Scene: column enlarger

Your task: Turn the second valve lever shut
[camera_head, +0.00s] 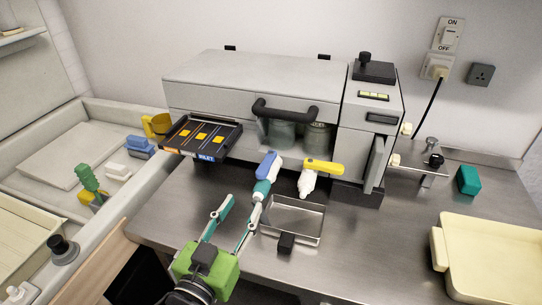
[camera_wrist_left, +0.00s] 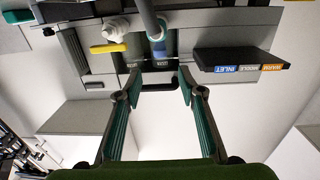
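Two valve levers show below the grey machine's front in the head view. The blue lever (camera_head: 268,165) points down towards me, in line with its spout. The yellow lever (camera_head: 323,167) lies sideways, pointing right above its white spout (camera_head: 307,184). In the left wrist view, which looks upside down, the yellow lever (camera_wrist_left: 108,47) is left of the blue lever (camera_wrist_left: 160,50). My left gripper (camera_head: 243,200) is open and empty just in front of the blue lever; one fingertip overlaps the blue valve's lower end, and contact cannot be told. My right gripper is out of view.
A metal drip tray (camera_head: 295,222) sits below the valves with a black block (camera_head: 286,243) at its front. A black labelled tray (camera_head: 203,138) juts out left of the valves. A dark handle (camera_head: 285,110) is above. A yellow tray (camera_head: 492,262) stands right.

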